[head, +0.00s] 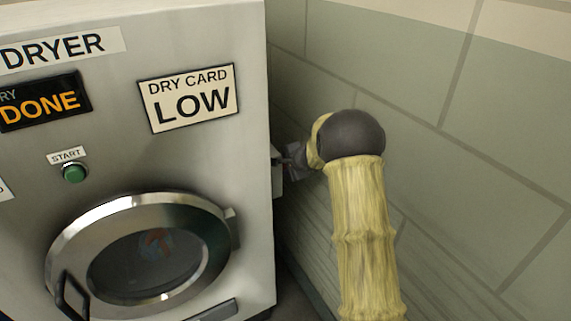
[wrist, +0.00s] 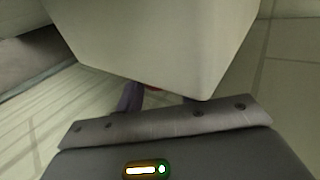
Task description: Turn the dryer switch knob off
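The dryer (head: 120,170) fills the left of the head view. A pale switch box (head: 278,182) sticks out from its right side, and it fills the top middle of the wrist view (wrist: 155,40). A small reddish piece, perhaps the knob (wrist: 153,87), shows under the box's lower edge in the wrist view; most of it is hidden. My gripper (wrist: 162,100) has its two dark fingers apart, one on each side of this piece, with their tips hidden behind the box. I cannot tell whether they touch it. In the head view, my gripper (head: 291,160) is at the box.
A tiled wall (head: 470,170) runs close along the right, leaving a narrow gap beside the dryer. The round dryer door (head: 215,265) is closed, with a colourful item behind its glass. A green start button (head: 75,172) and a DONE display (head: 45,101) are on the front.

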